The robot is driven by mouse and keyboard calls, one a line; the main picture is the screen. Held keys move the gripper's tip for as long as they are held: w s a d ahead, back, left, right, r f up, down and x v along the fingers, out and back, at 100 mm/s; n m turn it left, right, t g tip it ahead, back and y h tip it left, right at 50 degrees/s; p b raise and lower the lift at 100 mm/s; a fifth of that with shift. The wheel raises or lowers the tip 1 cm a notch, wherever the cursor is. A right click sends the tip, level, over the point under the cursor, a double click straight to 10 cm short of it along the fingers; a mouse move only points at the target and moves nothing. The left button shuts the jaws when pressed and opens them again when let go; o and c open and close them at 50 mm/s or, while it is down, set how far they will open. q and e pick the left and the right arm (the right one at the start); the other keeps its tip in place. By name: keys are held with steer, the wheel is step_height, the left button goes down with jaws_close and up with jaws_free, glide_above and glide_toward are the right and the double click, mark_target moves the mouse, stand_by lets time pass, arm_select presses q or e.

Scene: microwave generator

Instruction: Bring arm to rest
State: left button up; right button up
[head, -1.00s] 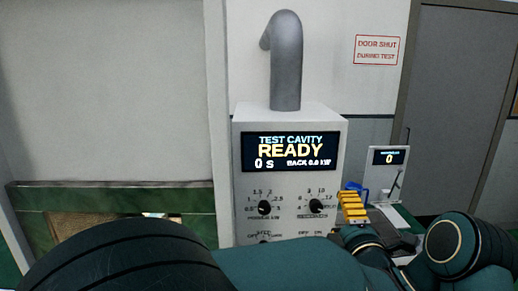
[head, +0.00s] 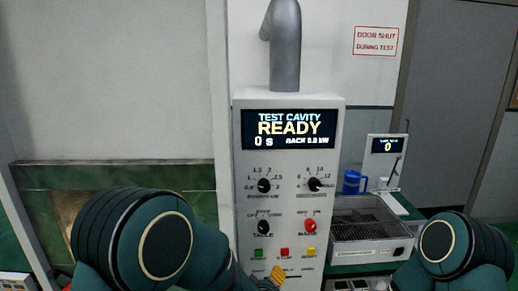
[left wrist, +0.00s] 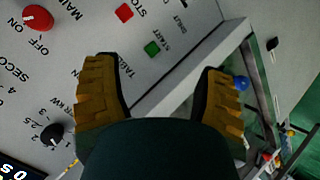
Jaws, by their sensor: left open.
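My left arm (head: 160,245) is folded low at the bottom of the head view, in front of the test cavity cabinet (head: 245,215). Its gripper is mostly below the picture edge; a yellow finger (head: 279,274) shows by the lower buttons. In the left wrist view my left gripper (left wrist: 160,75) has its two yellow fingers wide apart with nothing between them. The cabinet's panel lies beyond them. Part of my right arm (head: 455,245) shows at the bottom right; its gripper is out of view.
The cabinet display (head: 290,137) reads READY, 0 s. Below are knobs, including a red one (head: 308,226), and coloured buttons. To the right are a wire-topped tray (head: 370,258), a blue mug (head: 353,182) and a small meter (head: 387,148) reading 0. A grey pipe (head: 285,50) rises from the cabinet.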

arm_select(q)
steer(key=s+a+f+m+g+h+b, duration=0.1)
steer(key=s+a+f+m+g, duration=0.2)
steer(key=f, duration=0.5)
steer(key=s+a+f+g+b, duration=0.2)
steer(key=s+a+f, duration=0.3)
steer(key=f, duration=0.2)
steer(key=s+a+f+m+g, duration=0.2)
steer(key=s+f, duration=0.2)
steer(key=s, duration=0.2)
steer(key=s+a+f+m+g+h+b, duration=0.1)
steer(key=s+a+f+g, duration=0.1)
steer(key=s+f, duration=0.2)
steer(key=s, duration=0.3)
steer(key=shift+f+m+g+h+b, duration=0.3)
steer(key=shift+m, duration=0.1)
arm_select(e)
steer(key=f, duration=0.5)
steer(key=shift+s+a+f, duration=0.1)
steer(key=shift+s+f, duration=0.1)
steer(key=shift+f, duration=0.15)
